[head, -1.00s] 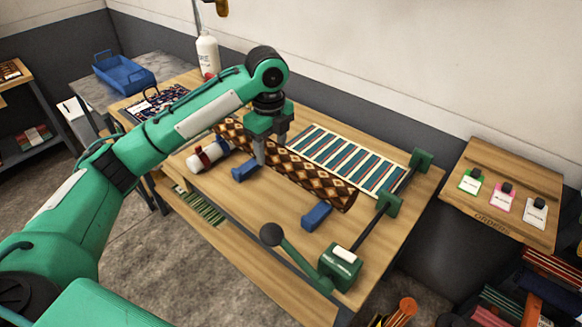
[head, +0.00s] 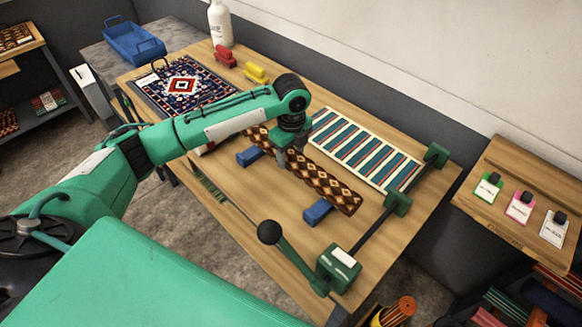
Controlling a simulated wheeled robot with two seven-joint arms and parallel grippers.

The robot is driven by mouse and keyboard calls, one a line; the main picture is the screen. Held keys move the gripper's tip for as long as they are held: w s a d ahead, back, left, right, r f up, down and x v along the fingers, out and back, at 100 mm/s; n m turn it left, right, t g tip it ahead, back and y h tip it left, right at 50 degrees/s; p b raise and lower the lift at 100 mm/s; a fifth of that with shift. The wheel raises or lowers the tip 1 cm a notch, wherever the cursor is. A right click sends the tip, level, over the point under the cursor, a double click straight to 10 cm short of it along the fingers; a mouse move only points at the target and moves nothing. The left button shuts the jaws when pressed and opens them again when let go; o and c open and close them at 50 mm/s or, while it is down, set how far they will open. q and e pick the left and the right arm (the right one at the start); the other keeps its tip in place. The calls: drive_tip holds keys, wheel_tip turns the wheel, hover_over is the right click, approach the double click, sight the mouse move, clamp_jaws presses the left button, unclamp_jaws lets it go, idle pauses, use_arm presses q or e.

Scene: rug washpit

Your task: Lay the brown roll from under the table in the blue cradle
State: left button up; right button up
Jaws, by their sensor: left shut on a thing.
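The brown roll (head: 325,184), with a dark diamond pattern, lies lengthwise across the wooden table. My left gripper (head: 282,156) points down and is shut on it left of its middle; my arm hides part of its far left end. The blue cradle shows as two blue blocks, one at the left (head: 249,157) and one at the right (head: 317,212). Their near ends stick out in front of the roll, which covers their far parts. I cannot tell whether the roll touches them. My right gripper is not in view.
A striped rug (head: 366,148) lies flat behind the roll. A green crank device (head: 338,268) with a black-knobbed lever stands at the table's right front. A patterned rug (head: 183,86), red and yellow pieces and a white bottle (head: 220,24) are farther left.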

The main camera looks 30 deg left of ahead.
sight(291, 151)
use_arm(q)
drive_tip(key=shift+f+p, duration=0.6)
drive_tip(key=shift+f, duration=3.05)
drive_tip(key=o, duration=1.3)
drive_tip(key=shift+f, duration=0.15)
wheel_tip(291, 151, up, 11)
drive_tip(key=b, duration=0.3)
drive_tip(key=shift+r, duration=0.65)
drive_tip(key=shift+s+f, duration=0.1)
